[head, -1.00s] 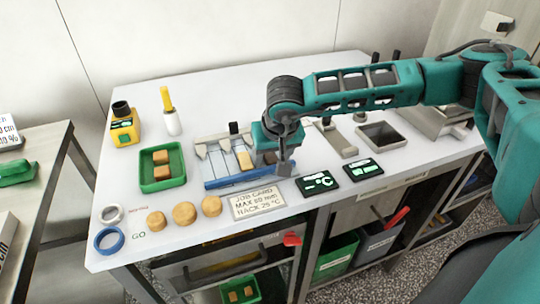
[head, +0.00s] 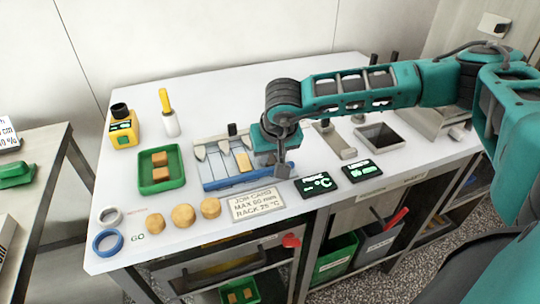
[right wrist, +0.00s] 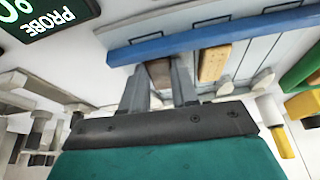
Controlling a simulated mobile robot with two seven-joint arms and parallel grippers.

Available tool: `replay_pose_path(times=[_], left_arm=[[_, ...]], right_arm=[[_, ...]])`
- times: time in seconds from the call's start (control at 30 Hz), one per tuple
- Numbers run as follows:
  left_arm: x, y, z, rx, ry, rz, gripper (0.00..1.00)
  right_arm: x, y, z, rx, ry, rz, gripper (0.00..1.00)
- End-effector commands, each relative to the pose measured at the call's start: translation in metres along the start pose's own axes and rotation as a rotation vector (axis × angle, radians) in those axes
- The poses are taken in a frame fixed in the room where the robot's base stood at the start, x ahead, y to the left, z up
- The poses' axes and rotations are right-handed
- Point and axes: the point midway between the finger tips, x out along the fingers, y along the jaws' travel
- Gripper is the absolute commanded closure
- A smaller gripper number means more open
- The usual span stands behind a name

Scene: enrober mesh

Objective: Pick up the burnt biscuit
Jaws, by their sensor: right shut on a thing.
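My right gripper (head: 283,165) is at the right end of the rack with the blue front rail (head: 225,181). In the right wrist view, its two fingers (right wrist: 158,84) are shut on a dark brown biscuit (right wrist: 159,73), the burnt one, just behind the blue rail (right wrist: 190,45). In the head view the gripper hides this biscuit. A pale golden biscuit (head: 243,161) lies in the lane beside it, and it also shows in the right wrist view (right wrist: 213,63). My left gripper is not in view.
A green tray (head: 145,184) with two brown biscuits stands left of the rack. Three round biscuits (head: 183,216) and a job card (head: 257,204) lie in front. Two dark displays (head: 318,185) sit right of the gripper. An open-topped metal box (head: 382,137) stands further right.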

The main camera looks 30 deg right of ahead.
Motion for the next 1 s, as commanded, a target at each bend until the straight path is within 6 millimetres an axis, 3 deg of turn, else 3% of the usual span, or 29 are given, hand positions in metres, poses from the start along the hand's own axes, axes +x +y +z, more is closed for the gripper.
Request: replay_pose_path(times=[0.27, 0.37, 0.7, 1.0], left_arm=[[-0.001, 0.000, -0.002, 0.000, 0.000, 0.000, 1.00], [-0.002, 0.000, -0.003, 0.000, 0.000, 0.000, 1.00], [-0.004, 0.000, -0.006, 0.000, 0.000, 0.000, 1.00], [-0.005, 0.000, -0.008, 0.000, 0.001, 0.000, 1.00]], right_arm=[[-0.021, 0.000, -0.010, 0.002, 0.004, -0.002, 0.88], [-0.040, 0.000, -0.018, 0.002, 0.005, -0.002, 0.88], [-0.130, -0.001, -0.054, 0.001, 0.005, -0.003, 0.88], [-0.177, -0.001, -0.074, 0.000, 0.002, -0.001, 0.88]])
